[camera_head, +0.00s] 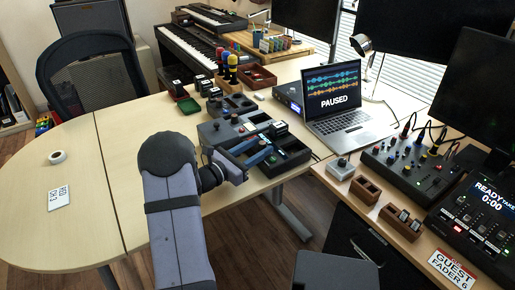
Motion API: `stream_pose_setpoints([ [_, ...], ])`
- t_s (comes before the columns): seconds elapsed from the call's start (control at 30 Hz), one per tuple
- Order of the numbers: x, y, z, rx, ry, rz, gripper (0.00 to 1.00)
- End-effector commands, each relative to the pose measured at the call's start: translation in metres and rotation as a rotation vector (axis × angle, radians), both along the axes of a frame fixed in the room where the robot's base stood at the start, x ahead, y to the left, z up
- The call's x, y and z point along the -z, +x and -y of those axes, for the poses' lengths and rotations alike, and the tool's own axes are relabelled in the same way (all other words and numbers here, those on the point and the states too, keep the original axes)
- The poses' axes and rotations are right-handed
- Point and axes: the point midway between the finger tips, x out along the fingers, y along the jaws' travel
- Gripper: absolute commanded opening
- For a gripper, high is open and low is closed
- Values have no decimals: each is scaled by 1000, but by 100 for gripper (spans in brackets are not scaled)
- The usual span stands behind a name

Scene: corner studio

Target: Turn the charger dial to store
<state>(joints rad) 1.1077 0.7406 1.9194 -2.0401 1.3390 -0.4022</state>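A grey charger unit (213,134) sits near the middle of the table. A dark round knob on its top, the likely dial (235,120), is small, and its setting cannot be read. Black bays (290,146) with small items lie to its right. My gripper (257,151) is over the front of these bays, to the right of and nearer than the knob. Its two blue-grey fingers look apart, with nothing clearly held between them. My arm and gripper hide part of the unit's front.
A laptop reading PAUSED (341,117) stands to the right. A small grey box with a knob (341,168) and wooden holders (366,189) sit on the right desk. The left table (100,180) is mostly clear.

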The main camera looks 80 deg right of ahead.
Motion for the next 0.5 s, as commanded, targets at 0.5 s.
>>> stream_pose_setpoints([
  [0.5,0,2,2,71,-6,-1,0],
])
